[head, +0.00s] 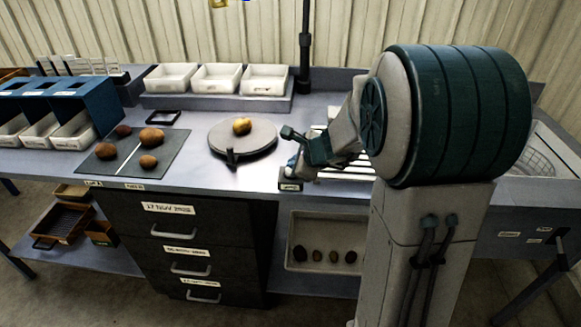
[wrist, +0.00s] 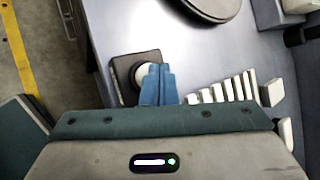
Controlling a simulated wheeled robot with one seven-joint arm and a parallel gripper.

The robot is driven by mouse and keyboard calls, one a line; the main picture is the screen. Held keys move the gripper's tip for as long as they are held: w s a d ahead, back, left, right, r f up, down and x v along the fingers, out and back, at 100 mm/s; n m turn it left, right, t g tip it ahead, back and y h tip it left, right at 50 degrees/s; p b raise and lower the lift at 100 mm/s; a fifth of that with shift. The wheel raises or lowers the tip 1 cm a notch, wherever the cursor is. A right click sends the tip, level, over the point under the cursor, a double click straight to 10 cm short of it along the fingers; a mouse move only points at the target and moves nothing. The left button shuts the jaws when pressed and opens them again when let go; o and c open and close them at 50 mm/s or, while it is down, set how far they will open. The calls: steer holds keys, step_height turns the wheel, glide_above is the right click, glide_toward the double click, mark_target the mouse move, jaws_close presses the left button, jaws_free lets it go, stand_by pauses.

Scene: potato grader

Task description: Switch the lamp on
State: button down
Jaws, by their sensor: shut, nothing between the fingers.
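A small black switch box (head: 290,184) sits at the front edge of the worktop, with a pale label on its front. In the wrist view its dark plate (wrist: 121,72) carries a round white button (wrist: 141,72). My gripper (head: 292,166) is just above the box, pointing down. In the wrist view its blue fingers (wrist: 157,80) are together, empty, and cover part of the button. I cannot tell whether they touch it. A black pole (head: 305,50) rises at the back; the lamp head is not in view. The worktop near the box looks brightly lit.
A round turntable (head: 242,142) with a potato stands left of my gripper. A row of white slats (head: 345,170) lies close on the right. A dark mat (head: 110,165) with several potatoes, white bins (head: 217,85) and a blue rack (head: 95,105) stand farther left and back.

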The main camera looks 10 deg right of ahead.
step_height(320, 180, up, 6)
steer(key=p, duration=0.5)
